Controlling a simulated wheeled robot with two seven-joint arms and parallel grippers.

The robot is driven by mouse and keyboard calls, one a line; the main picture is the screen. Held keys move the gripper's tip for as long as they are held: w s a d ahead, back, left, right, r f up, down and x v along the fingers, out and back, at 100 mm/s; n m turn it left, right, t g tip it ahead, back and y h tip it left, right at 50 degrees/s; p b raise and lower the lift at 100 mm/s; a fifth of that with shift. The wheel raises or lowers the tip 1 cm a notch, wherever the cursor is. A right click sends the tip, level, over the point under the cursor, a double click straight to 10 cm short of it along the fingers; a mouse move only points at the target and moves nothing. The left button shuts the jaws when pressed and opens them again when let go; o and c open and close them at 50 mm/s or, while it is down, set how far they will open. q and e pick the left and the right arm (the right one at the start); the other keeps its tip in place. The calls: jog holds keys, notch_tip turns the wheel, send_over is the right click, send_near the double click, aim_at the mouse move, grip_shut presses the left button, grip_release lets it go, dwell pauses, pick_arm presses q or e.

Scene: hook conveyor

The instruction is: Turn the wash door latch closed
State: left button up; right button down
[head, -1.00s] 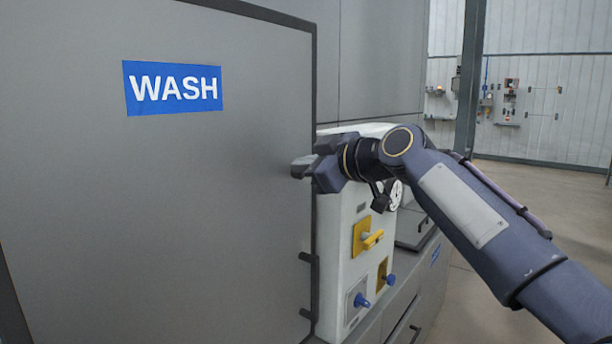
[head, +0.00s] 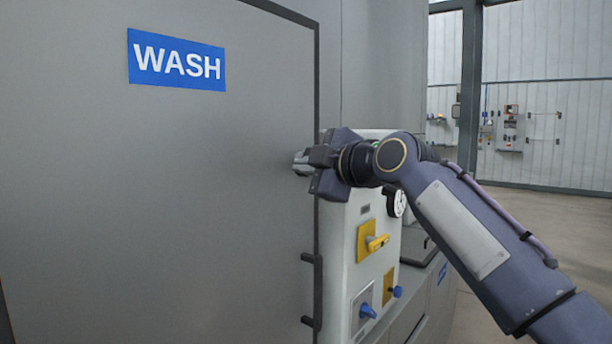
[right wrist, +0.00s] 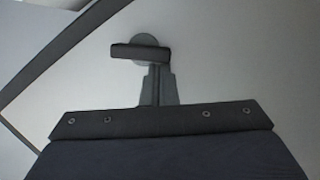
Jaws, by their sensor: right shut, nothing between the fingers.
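The grey wash door (head: 150,200) with the blue WASH sign (head: 177,60) fills the left of the head view. The latch (right wrist: 140,51) shows in the right wrist view as a dark bar on a round grey base. The bar lies level in that picture. My right gripper (head: 301,162) is at the door's right edge with nothing between its fingers. In the right wrist view its shut fingers (right wrist: 158,72) end just below the bar's right half; I cannot tell whether they touch it. In the head view the gripper hides most of the latch area. My left gripper is not in view.
A white panel (head: 345,255) beside the door edge carries a yellow switch (head: 374,242), blue knobs (head: 367,311) and a gauge (head: 397,203). Black hinge-like fittings (head: 310,259) stick out along the door edge. Open floor (head: 550,220) lies to the right.

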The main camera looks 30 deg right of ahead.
pick_arm(q)
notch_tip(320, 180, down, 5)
jog(key=b, duration=0.4)
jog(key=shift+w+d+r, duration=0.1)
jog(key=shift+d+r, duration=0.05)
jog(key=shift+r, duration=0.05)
pick_arm(e)
jog(key=n, duration=0.2)
jog(key=f+n+t, duration=0.1)
jog(key=n, duration=0.1)
jog(key=shift+w+d+f+h, duration=0.1)
jog(key=shift+d+f+h, duration=0.1)
jog(key=shift+h, duration=0.1)
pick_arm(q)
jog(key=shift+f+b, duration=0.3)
pick_arm(e)
jog(key=shift+f, duration=0.1)
